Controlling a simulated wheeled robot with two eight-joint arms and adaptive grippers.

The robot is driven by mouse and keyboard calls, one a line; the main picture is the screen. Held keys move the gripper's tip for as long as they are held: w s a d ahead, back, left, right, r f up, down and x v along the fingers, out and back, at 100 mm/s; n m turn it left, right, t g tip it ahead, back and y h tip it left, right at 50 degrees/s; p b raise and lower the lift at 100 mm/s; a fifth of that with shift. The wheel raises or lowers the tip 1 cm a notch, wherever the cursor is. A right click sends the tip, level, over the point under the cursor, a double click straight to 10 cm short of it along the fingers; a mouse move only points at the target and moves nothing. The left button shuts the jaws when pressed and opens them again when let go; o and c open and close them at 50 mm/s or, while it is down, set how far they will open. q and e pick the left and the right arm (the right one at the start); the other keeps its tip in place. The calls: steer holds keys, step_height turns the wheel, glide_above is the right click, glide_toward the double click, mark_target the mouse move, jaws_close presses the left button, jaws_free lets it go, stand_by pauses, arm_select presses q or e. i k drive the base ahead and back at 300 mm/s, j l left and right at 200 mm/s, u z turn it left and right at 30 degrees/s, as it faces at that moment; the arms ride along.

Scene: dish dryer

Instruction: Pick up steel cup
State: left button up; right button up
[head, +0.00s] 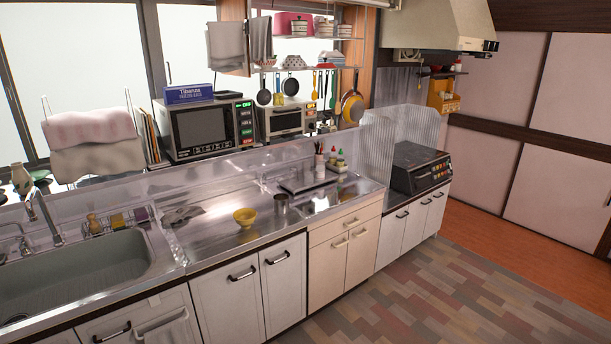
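The steel cup (281,203) stands upright on the steel counter (225,232), right of a yellow bowl (244,217) and apart from it. It is small and grey and reflects like the counter around it. Neither of my grippers shows in the head view, so I cannot tell whether they are open or shut.
The sink (80,275) with its faucet (42,215) is at the left. A tray (307,181) and bottles stand behind the cup to the right, and a stove (418,167) is farther right. A microwave (205,127) sits behind. The wooden floor (430,300) in front is clear.

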mark_target(281, 205)
steer(key=i+l+z, duration=0.3)
steer(key=i+z, duration=0.15)
steer(key=i, duration=0.25)
steer(key=i+z, duration=0.5)
steer(key=i, duration=0.25)
steer(key=i+j+z, duration=0.25)
steer(key=i+z, duration=0.2)
steer(key=i, duration=0.25)
steer(key=i+l+u, duration=0.1)
steer(key=i+u, duration=0.3)
steer(key=i+l+u, duration=0.2)
steer(key=i+u, duration=0.15)
steer(key=i+l+u, duration=0.4)
steer(key=u, duration=2.55)
